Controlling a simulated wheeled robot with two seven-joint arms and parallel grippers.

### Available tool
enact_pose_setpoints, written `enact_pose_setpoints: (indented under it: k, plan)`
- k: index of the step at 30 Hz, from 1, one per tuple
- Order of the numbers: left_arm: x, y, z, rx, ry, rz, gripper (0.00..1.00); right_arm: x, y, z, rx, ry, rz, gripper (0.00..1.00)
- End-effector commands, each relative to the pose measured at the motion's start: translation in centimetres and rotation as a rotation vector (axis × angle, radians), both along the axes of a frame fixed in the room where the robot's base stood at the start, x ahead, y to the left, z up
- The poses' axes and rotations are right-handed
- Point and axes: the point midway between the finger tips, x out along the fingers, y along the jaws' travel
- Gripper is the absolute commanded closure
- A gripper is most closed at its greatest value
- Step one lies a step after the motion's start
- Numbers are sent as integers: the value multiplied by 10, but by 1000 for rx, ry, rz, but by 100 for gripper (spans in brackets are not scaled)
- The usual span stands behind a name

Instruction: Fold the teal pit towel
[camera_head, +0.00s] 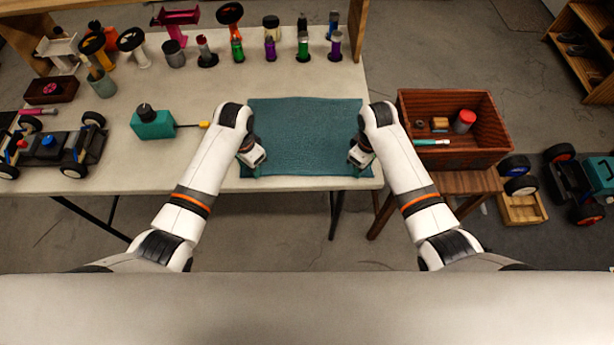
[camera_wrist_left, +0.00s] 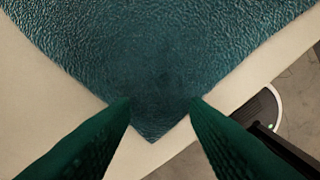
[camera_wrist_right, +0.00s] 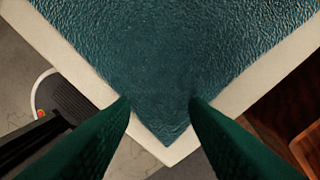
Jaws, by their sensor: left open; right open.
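The teal towel (camera_head: 305,135) lies flat and spread out on the right end of the pale table. My left gripper (camera_head: 252,172) is at its near left corner, and my right gripper (camera_head: 358,172) is at its near right corner. In the left wrist view, the open fingers (camera_wrist_left: 160,105) stand on either side of a towel corner (camera_wrist_left: 155,75). In the right wrist view, the open fingers (camera_wrist_right: 160,103) likewise straddle another towel corner (camera_wrist_right: 165,70). Whether the fingers touch the cloth cannot be told.
A reddish wooden crate (camera_head: 480,150) with small items stands right of the table. Several small bottles and stands line the back. The table's near edge runs just below the towel.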

Motion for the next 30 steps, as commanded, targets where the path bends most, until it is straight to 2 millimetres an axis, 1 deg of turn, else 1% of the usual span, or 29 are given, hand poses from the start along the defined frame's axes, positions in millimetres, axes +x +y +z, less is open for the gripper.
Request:
enact_pose_setpoints:
  k: [2, 15, 18, 30]
  plan:
    - [-1, 0, -1, 0, 3, 0, 58, -1, 0, -2, -1, 2, 0, 58]
    - [-1, 0, -2, 0, 4, 0, 93, -1, 0, -3, -1, 3, 0, 93]
    - [-1, 0, -2, 1, 4, 0, 100, -1, 0, -3, -2, 4, 0, 100]
    - [-1, 1, -2, 3, 4, 1, 100, -1, -1, -3, -2, 5, -1, 100]
